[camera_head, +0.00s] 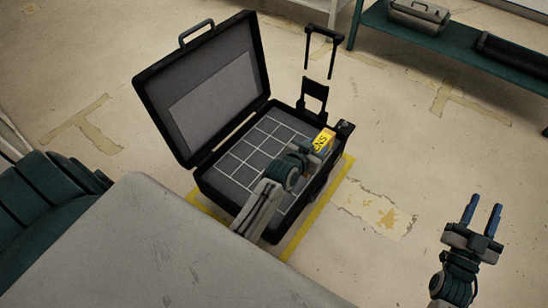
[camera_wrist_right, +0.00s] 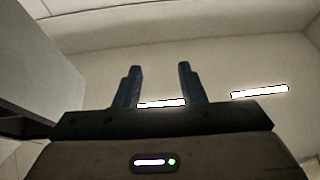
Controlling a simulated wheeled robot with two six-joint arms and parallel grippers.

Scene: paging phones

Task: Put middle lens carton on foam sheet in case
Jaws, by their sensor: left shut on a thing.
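The open black case (camera_head: 203,175) lies on the floor with its lid (camera_head: 205,85) raised. The grey foam sheet (camera_head: 252,158), marked with a pale grid, lies in it. A yellow and orange lens carton with dark lettering (camera_head: 322,142) is at the case's right back corner. My left gripper (camera_head: 312,150) is shut on this carton; the arm partly hides the carton and the foam. I cannot tell whether the carton touches the foam. My right gripper (camera_head: 481,217) is open and empty, out to the right; its fingers also show in the right wrist view (camera_wrist_right: 158,88).
A grey table top (camera_head: 150,245) fills the lower left. Yellow tape (camera_head: 325,205) edges the floor around the case. A black handle frame (camera_head: 315,90) stands behind the case. A green bench (camera_head: 450,50) with a grey case (camera_head: 420,14) is at the upper right. Floor between is clear.

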